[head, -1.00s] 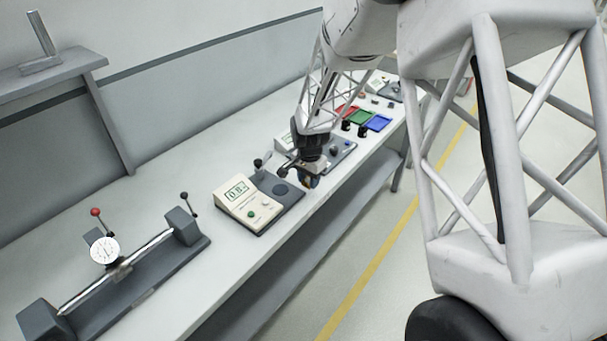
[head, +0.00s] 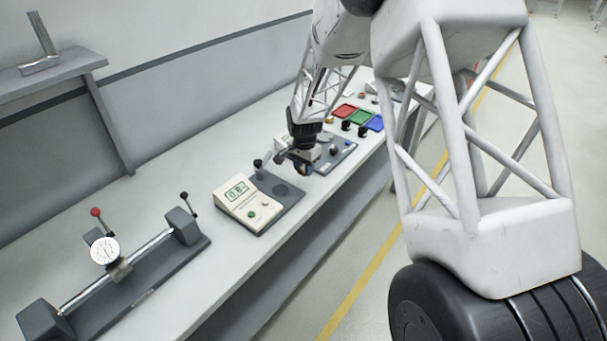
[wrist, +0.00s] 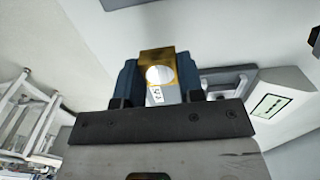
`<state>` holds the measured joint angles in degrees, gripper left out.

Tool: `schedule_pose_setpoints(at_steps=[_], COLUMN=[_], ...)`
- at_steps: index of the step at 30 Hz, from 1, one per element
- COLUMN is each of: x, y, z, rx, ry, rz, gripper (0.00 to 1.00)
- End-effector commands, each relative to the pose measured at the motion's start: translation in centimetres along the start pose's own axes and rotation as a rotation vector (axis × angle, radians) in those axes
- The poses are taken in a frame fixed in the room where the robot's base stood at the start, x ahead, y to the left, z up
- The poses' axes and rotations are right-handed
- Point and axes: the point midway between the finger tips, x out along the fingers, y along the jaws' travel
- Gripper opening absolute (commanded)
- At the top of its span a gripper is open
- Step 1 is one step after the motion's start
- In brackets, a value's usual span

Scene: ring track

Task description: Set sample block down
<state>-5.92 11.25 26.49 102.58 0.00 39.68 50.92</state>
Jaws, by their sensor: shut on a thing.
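The sample block (wrist: 157,66) is a small brass-coloured block with a round pale face and a small printed label below it. In the wrist view it sits between the two blue fingers of my gripper (wrist: 158,82), which is shut on it. In the head view my gripper (head: 303,168) hangs over the bench, just behind the cream tester with a green display (head: 249,205) and its dark base plate. The block is small and partly hidden by the gripper there. Whether it touches any surface cannot be told.
A shaft rig with a dial gauge (head: 105,250) stands at the near left of the bench (head: 165,215). Red, green and blue trays (head: 360,117) and black knobs lie beyond my gripper. A wall shelf (head: 50,75) is at upper left. Bench surface between rig and tester is clear.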

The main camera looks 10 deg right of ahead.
Motion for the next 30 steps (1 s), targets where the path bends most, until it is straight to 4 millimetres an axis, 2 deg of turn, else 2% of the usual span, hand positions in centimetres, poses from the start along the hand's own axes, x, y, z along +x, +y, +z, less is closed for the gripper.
schedule_pose_setpoints(at_steps=[4, 9, 13, 28, 29, 30], x=[0.3, 2.5, 3.4, 3.9, 3.9, 3.9], y=[-0.6, -0.5, -0.6, -0.6, -0.6, -0.6], z=[-0.5, -0.4, -0.5, -0.5, -0.5, -0.5], rx=[0.0, 0.0, 0.0, 0.0, 0.0, 0.0], ry=[-0.001, -0.001, 0.0, 0.0, 0.0, 0.0], rz=[0.001, 0.002, 0.0, 0.0, 0.0, 0.0], gripper=[0.03, 0.03, 0.03, 0.03, 0.4, 0.46])
